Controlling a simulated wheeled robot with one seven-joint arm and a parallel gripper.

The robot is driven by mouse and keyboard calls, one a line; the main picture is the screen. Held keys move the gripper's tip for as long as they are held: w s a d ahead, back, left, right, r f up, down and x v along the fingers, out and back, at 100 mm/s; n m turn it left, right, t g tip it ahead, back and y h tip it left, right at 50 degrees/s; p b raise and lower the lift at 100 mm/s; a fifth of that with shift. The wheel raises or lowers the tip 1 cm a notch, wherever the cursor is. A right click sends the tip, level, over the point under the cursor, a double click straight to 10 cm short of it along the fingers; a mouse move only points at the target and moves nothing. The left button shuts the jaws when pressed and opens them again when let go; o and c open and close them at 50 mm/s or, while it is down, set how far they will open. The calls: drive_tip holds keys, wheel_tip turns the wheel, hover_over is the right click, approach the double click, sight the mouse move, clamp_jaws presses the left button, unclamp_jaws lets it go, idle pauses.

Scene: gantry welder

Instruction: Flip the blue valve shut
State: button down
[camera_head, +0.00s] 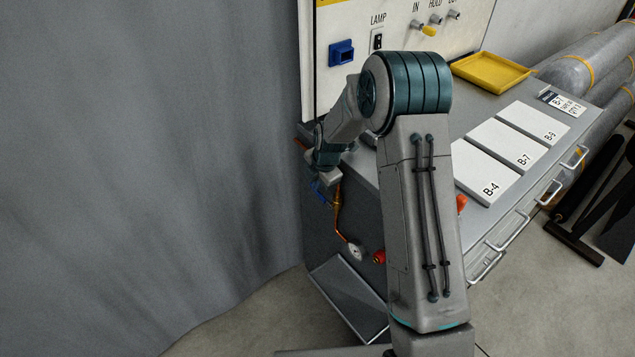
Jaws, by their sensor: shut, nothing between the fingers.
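A blue valve handle (319,192) shows on the left side of the grey bench, beside a thin copper pipe (338,208). It is small and partly covered by the end of my arm, so its exact angle is hard to tell. My gripper (324,184) is at the handle, just above it in the picture. I cannot tell whether it touches the handle. The fingers are tiny and mostly hidden, with nothing seen held between them.
Below the valve are a round gauge (356,252), a red knob (379,257) and a grey tray (346,297). The bench top holds white plates (501,145) and a yellow tray (490,70). A grey curtain (150,150) hangs at left. A control panel (400,25) stands behind.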

drive_tip(key=shift+w+a+f+g, duration=0.15)
drive_tip(key=shift+w+f+g, duration=0.1)
drive_tip(key=shift+g, duration=0.15)
drive_tip(key=shift+r+h, duration=0.1)
drive_tip(key=shift+h, duration=0.2)
